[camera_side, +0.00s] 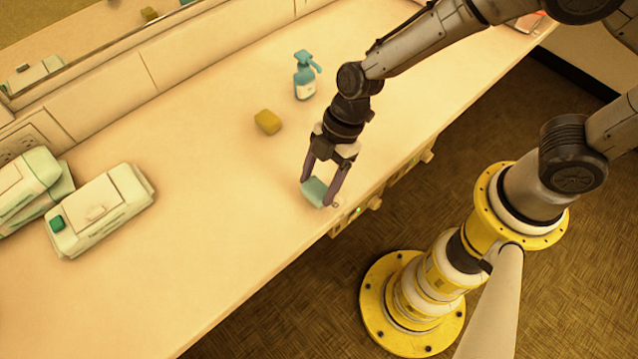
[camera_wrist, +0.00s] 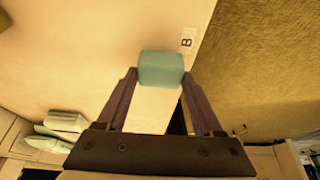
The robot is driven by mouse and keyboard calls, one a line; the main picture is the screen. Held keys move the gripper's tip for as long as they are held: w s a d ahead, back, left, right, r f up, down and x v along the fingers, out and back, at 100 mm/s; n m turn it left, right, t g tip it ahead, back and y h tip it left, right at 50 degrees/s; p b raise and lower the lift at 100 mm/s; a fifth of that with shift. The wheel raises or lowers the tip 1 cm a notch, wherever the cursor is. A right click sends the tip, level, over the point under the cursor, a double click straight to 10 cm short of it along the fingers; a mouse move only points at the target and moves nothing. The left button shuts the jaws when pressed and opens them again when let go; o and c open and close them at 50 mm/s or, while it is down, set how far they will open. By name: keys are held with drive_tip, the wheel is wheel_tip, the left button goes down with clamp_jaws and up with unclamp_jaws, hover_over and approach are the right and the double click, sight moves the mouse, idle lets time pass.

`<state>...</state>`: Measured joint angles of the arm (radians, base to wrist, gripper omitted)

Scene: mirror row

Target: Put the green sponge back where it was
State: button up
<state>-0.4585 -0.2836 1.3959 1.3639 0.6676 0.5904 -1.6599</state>
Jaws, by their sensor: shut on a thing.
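The green sponge (camera_side: 314,191), a teal-green block, is near the front edge of the counter (camera_side: 215,215). My gripper (camera_side: 320,187) points down with its two purple fingers shut on the sponge's sides. In the wrist view the sponge (camera_wrist: 161,69) sits between the fingertips, beside a white label marked B (camera_wrist: 186,41) near the counter edge. I cannot tell whether the sponge touches the counter or hangs just above it.
A yellow sponge (camera_side: 267,121) and a blue spray bottle (camera_side: 304,76) stand farther back. Pale, green-trimmed cases (camera_side: 98,212) lie at the left. A mirror (camera_side: 75,55) runs along the back. The counter between the cases and my gripper is clear.

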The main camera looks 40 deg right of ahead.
drive_tip(key=shift+f, duration=0.85)
drive_tip(key=shift+f, duration=0.15)
drive_tip(key=o, duration=1.3)
drive_tip(key=v, duration=1.2)
drive_tip(key=shift+r, duration=0.3)
